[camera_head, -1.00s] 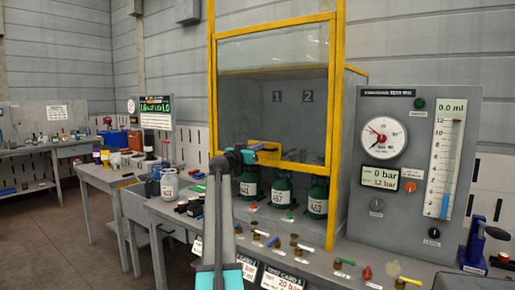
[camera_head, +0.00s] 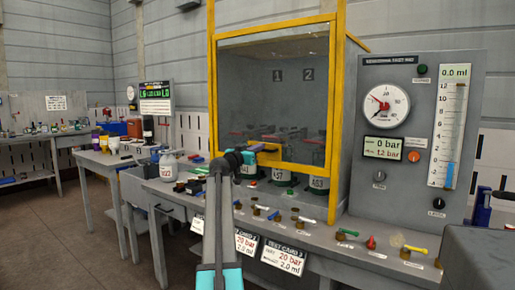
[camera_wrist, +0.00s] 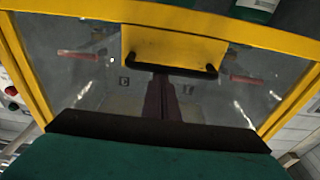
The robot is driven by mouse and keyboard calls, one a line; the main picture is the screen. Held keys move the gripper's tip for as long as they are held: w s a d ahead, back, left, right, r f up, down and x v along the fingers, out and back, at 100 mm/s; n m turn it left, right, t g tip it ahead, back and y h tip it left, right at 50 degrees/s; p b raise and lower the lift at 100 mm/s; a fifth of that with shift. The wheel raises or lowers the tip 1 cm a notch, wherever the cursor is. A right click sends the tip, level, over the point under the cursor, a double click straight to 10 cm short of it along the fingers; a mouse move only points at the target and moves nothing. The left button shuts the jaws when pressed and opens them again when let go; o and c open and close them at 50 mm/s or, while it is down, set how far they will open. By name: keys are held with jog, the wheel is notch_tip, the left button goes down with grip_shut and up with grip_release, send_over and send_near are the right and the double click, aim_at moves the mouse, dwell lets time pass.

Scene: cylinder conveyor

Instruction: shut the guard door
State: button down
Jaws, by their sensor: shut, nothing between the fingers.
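The guard door (camera_head: 303,167) is a clear panel with a yellow lower edge in the yellow-framed cabinet. It hangs partly down, with an open gap between its lower edge and the bench. Its yellow handle bracket (camera_head: 268,148) is at the lower left. My gripper (camera_head: 252,155) is shut and empty at the handle. In the wrist view, the bracket (camera_wrist: 175,47) carries a dark bar (camera_wrist: 190,70), and my dark fingers (camera_wrist: 166,78) reach up to the bar. I cannot tell whether they press on it.
Green bottles (camera_head: 319,183) stand inside the cabinet, their lower parts showing under the door. Small coloured valves (camera_head: 259,209) line the bench front. A gauge panel (camera_head: 413,140) stands at the right. A grey-white bottle (camera_head: 168,166) stands left of the cabinet.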

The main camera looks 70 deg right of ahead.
notch_tip(320, 180, down, 16)
jog(key=b, duration=1.2)
jog(key=shift+f, duration=0.2)
jog(key=shift+f, duration=0.15)
jog(key=shift+r, duration=2.4)
jog(key=p+v, duration=0.3)
jog(key=v, duration=0.6)
jog(key=shift+a, duration=0.15)
